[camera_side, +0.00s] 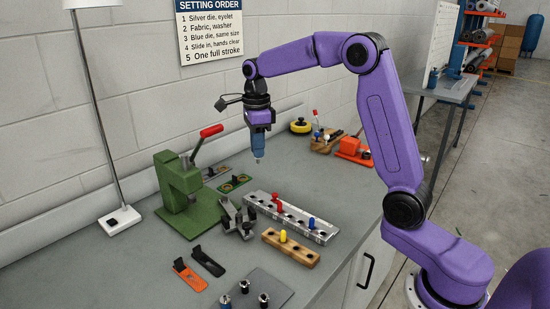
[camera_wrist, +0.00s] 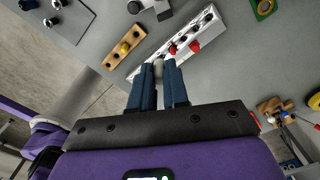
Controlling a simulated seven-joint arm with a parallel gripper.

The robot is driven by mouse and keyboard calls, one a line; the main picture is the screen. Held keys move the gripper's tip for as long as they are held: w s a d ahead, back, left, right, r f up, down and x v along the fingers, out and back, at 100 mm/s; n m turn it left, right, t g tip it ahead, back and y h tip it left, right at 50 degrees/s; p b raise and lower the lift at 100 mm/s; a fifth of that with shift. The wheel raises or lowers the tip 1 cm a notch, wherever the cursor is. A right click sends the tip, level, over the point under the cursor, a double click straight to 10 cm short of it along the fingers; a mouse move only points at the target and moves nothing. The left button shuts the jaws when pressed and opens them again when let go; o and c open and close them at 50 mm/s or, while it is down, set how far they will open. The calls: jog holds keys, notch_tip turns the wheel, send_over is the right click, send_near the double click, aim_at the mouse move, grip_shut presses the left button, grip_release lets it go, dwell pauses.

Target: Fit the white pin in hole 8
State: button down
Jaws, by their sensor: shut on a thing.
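My gripper (camera_side: 258,155) is above the bench, pointing down, with its blue fingers closed on the white pin (camera_side: 258,160). In the wrist view the pale pin (camera_wrist: 158,68) shows between the fingertips, partly hidden by them. A silver metal block (camera_side: 292,219) with a row of holes lies on the bench below and to the right of my gripper in the side view. It holds a red pin (camera_side: 277,203) and a blue pin (camera_side: 311,223). The white pin is held apart from the block, above it. Hole numbers are too small to read.
A wooden block (camera_side: 270,237) with a yellow pin (camera_side: 283,236) lies in front of the metal block. A green press (camera_side: 185,195) with a red-handled lever stands to the left. An orange tool (camera_side: 352,148) lies behind.

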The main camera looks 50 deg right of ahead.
jog(key=shift+w+d+f+m, duration=1.45)
jog(key=shift+w+d, duration=2.05)
jog(key=shift+w, duration=1.55)
jog(key=shift+f, duration=7.95)
jog(key=shift+f, duration=1.2)
jog(key=c, duration=1)
grip_release()
jog(key=shift+c, duration=0.2)
jog(key=shift+r, duration=0.1)
